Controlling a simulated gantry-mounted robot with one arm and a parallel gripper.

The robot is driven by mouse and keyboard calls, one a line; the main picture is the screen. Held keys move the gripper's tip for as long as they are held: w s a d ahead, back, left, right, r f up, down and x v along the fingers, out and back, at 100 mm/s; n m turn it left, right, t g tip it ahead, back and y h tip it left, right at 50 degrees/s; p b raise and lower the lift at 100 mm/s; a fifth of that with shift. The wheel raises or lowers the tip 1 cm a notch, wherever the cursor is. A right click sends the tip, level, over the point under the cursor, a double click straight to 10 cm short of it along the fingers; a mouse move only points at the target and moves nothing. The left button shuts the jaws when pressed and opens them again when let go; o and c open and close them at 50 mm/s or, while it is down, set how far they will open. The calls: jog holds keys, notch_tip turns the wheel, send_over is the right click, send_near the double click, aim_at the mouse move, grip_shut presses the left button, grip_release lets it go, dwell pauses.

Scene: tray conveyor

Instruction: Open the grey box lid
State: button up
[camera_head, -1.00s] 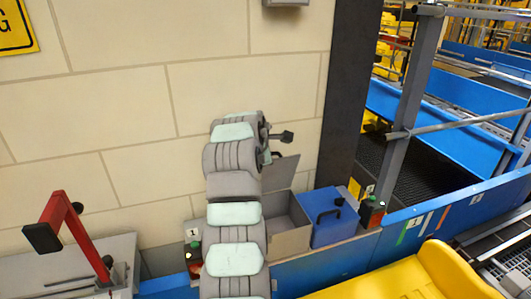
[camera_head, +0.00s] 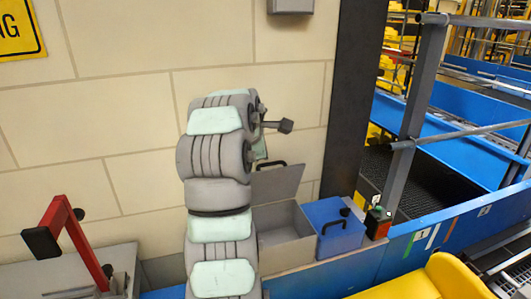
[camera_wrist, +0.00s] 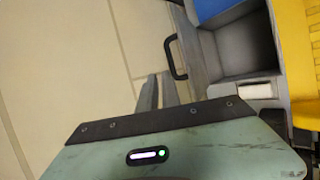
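The grey box (camera_head: 283,250) stands against the wall in the head view, its top open. Its grey lid (camera_head: 279,186) is raised, tilted up at the back, with a black handle (camera_head: 271,164) at its upper edge. In the wrist view the lid (camera_wrist: 203,62) and its black handle (camera_wrist: 174,58) lie to the right of my gripper's fingers (camera_wrist: 159,92), with the dark box interior (camera_wrist: 245,48) beyond. The fingers look apart from the handle, with nothing seen between them. The gap between them is hard to judge. In the head view my arm hides the fingers.
A blue box (camera_head: 333,230) with a closed lid and black handle stands directly right of the grey box. A red frame (camera_head: 75,230) stands on a grey bench at the left. A yellow tray (camera_head: 425,283) is at the front right. The wall is close behind.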

jog(key=shift+d+f+m, duration=0.1)
jog(key=shift+d+m, duration=0.1)
jog(key=shift+m, duration=0.6)
grip_shut()
jog(key=d+m+y+b, duration=0.1)
jog(key=m+b, duration=0.1)
jog(key=m, duration=0.3)
jog(key=m+y+b, duration=0.3)
jog(key=m+y, duration=0.1)
jog(key=m, duration=2.3)
send_near(275, 164)
jog(key=shift+t, duration=0.3)
jog(key=p+x, duration=0.2)
jog(key=x, duration=0.4)
jog(key=shift+f, duration=0.3)
